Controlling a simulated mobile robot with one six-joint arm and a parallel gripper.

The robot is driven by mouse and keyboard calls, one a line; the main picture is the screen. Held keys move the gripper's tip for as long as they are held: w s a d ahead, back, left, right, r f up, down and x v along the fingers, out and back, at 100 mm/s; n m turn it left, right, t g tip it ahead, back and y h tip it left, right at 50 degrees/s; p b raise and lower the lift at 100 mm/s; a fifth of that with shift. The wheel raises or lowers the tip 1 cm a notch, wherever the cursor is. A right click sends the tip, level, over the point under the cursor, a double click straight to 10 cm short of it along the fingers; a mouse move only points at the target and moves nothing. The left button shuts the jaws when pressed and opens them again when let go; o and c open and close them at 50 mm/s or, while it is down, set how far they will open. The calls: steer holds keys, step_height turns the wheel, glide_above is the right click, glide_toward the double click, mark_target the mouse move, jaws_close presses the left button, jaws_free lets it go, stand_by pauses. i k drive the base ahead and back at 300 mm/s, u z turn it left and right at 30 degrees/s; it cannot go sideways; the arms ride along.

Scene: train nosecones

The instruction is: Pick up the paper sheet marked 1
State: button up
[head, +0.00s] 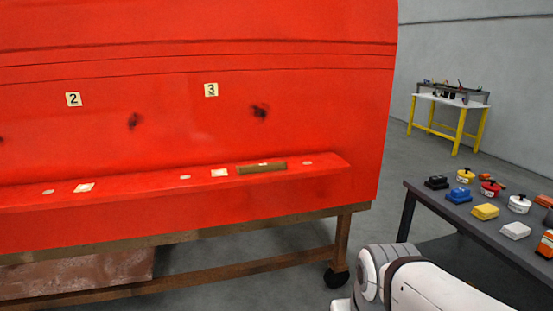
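No paper sheet marked 1 can be made out in the head view. A small label marked 2 (73,99) and another marked 3 (211,90) are on the upright face of the large red nosecone (300,110). Two small pale flat pieces, one at the left (84,187) and one in the middle (219,173), lie on the nosecone's red ledge (135,185); any marking on them is too small to read. My white arm shows at the bottom right, but my gripper is out of view.
A brown block (262,169) and several small round pieces are on the ledge. A wheeled wooden frame (230,265) supports the nosecone. A dark table (410,196) at right holds coloured boxes and pots. A yellow-legged bench (458,130) stands behind. Grey floor lies between.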

mark_target(255, 168)
steer(key=z, duration=0.05)
steer(key=i, duration=1.3)
steer(key=u, duration=0.65)
steer(key=i, duration=0.4)
steer(key=u, duration=0.3)
steer(key=k, duration=0.75)
steer(key=u, duration=0.2)
steer(key=i, duration=0.8)
steer(key=z, duration=0.1)
